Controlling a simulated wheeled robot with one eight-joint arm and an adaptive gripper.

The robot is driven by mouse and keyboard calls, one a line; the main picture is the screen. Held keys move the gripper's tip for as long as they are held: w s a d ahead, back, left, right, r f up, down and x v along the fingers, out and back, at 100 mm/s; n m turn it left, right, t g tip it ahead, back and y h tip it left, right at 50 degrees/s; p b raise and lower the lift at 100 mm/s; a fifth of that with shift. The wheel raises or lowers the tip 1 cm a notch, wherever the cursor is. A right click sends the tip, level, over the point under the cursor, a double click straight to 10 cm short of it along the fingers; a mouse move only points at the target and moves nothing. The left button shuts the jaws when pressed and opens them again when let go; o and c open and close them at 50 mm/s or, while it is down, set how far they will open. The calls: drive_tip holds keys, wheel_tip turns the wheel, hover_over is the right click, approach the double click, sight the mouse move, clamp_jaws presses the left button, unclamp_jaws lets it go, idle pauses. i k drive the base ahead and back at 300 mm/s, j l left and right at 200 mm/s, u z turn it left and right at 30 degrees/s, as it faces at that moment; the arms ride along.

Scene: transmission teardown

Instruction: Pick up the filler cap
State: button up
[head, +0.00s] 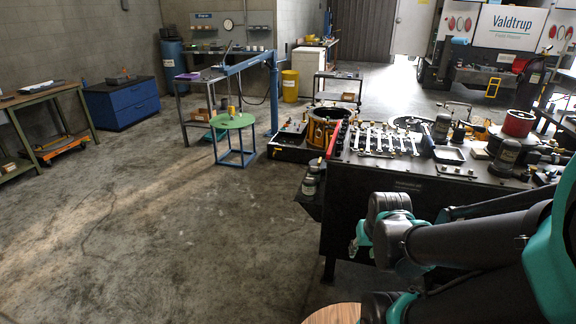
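I cannot pick out the filler cap for certain; many small parts on the dark workbench (400,186) are too small to tell apart. The bench stands at the right and carries a row of wrenches (385,140), dark cylindrical canisters (504,157) and a red-topped round part (517,124). My dark and teal arm crosses the lower right, in front of the bench, and covers part of its front. I cannot make out my gripper's fingertips, nor anything held in them.
A green-topped round stool (232,121) and a blue hoist (272,95) stand left of the bench. A blue drawer cabinet (122,103) and a green-framed table (40,98) are farther left. A round wooden top (333,314) shows at the bottom edge. The left floor is clear.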

sight(319, 162)
drive_tip(key=z, duration=1.3)
drive_tip(key=u, duration=1.35)
drive_tip(key=i+j+u, duration=0.1)
drive_tip(key=i+j, duration=0.2)
drive_tip(key=i, duration=0.15)
drive_tip(key=i+j+u, duration=0.1)
drive_tip(key=i+j, duration=0.4)
drive_tip(key=i, duration=0.35)
drive_tip(key=i+j+u, duration=0.15)
drive_tip(key=i, duration=0.3)
drive_tip(key=i+j+u, duration=0.1)
drive_tip(key=i+j, duration=0.2)
drive_tip(key=i, duration=0.2)
